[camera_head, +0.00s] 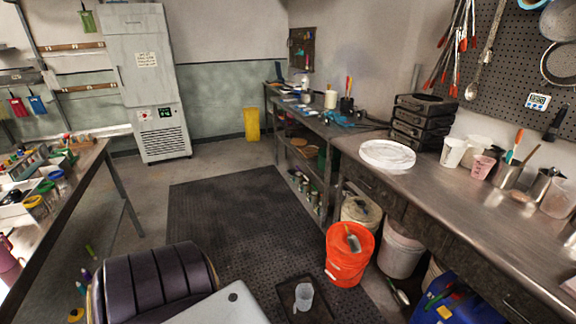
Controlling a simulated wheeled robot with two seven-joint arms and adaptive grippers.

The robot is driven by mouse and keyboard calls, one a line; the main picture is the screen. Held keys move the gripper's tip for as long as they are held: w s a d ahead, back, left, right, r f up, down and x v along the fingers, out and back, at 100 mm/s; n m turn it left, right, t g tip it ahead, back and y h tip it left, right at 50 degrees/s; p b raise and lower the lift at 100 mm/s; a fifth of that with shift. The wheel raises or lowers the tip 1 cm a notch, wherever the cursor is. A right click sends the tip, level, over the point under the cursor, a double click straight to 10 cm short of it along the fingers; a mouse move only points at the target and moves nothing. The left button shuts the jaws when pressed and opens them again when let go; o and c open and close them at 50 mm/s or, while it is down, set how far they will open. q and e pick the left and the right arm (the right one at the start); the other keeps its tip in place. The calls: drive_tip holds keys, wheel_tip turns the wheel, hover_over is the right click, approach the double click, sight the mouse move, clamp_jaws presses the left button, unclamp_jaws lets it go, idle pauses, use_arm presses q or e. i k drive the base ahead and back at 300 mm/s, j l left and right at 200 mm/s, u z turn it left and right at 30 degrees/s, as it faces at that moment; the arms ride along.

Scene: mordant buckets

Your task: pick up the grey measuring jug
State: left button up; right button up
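A small grey translucent cup-like vessel (303,297), which looks like a measuring jug, stands upright in a dark shallow tray (322,314) on the floor at the bottom centre. Its markings and any handle are too small to make out. A clear plastic jug or beaker (558,201) also stands on the steel counter at the right edge. A metal pitcher (540,184) is beside it. Neither of my grippers is in view.
An orange bucket (347,262) with a small tool across its top stands just behind the tray. A white bucket (400,252) is under the steel counter (450,205). A blue container (455,305) is at lower right. The black floor mat (230,215) is mostly clear.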

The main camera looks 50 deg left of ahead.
sight(305, 293)
drive_tip(key=u, duration=1.55)
